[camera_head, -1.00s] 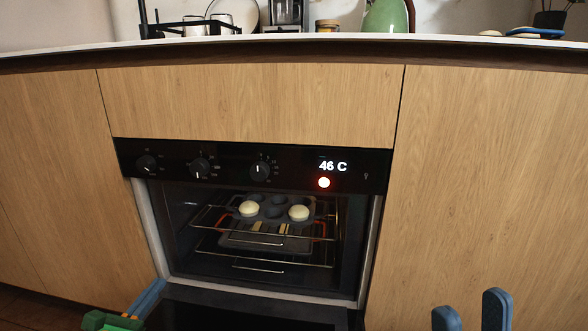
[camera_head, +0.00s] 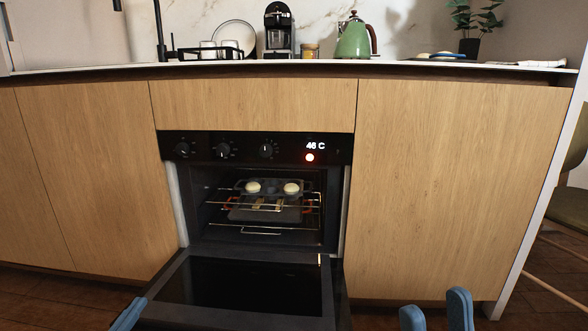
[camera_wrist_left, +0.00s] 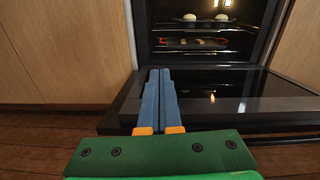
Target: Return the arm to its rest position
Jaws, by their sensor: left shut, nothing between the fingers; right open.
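My left gripper (camera_head: 128,314) shows at the lower left of the head view, beside the left edge of the lowered oven door. In the left wrist view its blue fingers (camera_wrist_left: 158,76) are shut together with nothing between them, in front of the open oven. My right gripper (camera_head: 437,300) is at the bottom right of the head view, its two blue fingers apart, empty, clear of the cabinet.
The oven (camera_head: 250,215) is open, with its door (camera_head: 235,283) lowered and sticking out. Inside, a dark muffin tray (camera_head: 272,187) with two pale rounds sits on a rack. The display reads 46 C. Floor is free left of the door. A chair (camera_head: 570,205) stands far right.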

